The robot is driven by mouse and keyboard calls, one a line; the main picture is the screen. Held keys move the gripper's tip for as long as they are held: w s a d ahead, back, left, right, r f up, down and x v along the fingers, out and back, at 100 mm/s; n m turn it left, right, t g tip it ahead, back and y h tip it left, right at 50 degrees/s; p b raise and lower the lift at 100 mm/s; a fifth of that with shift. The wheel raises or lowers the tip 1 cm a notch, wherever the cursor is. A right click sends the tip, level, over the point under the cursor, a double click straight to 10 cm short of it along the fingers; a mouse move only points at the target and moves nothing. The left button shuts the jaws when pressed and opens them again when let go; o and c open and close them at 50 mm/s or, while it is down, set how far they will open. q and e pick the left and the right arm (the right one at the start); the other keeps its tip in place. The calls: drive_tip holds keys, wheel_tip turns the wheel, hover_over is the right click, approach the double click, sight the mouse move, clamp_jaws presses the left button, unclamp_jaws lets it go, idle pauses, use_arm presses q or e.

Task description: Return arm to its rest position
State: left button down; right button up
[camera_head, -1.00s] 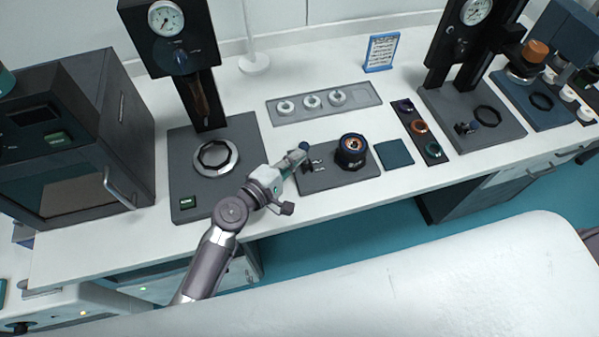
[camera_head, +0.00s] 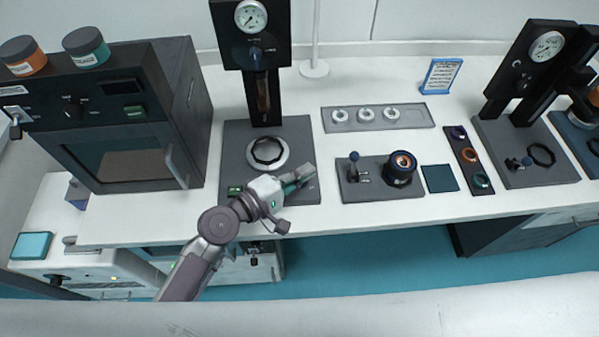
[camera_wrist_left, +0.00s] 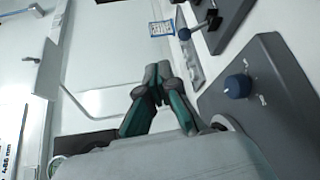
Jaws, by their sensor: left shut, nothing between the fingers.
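My left arm comes in from the lower left of the head view. Its gripper (camera_head: 304,173) is shut and empty. In that view it overlaps the front right corner of the dark base (camera_head: 295,140) of a gauge press. The two dark and green fingers (camera_wrist_left: 158,85) also show in the left wrist view with their tips together and nothing between them. My right gripper is not in view.
A dark oven (camera_head: 132,160) stands at left. A ring tray (camera_head: 420,119) lies behind. Bench (camera_head: 310,230) shows bare along its front edge.

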use_arm(q)
drive_tip(key=s+a+f+m+g+y, duration=0.35)
drive_tip(key=s+a+m+y, duration=0.25)
drive_tip(key=s+a, duration=0.4)
drive_tip(key=s+a+f+m+g+y, duration=0.4)
drive_tip(key=s+a+y, duration=0.4)
drive_tip(key=a, duration=0.5)
wheel_tip(320, 180, down, 27)
drive_tip(key=s+m+h+b, duration=0.1)
drive_tip(key=s+m+b, duration=0.1)
drive_tip(key=s+a+f+g+b, duration=0.1)
drive_tip(key=s+a+f, duration=0.2)
drive_tip(key=s+f, duration=1.4)
drive_tip(key=shift+a+f+b, duration=0.15)
drive_tip(key=shift+f+b, duration=0.15)
drive_tip(key=shift+f, duration=0.6)
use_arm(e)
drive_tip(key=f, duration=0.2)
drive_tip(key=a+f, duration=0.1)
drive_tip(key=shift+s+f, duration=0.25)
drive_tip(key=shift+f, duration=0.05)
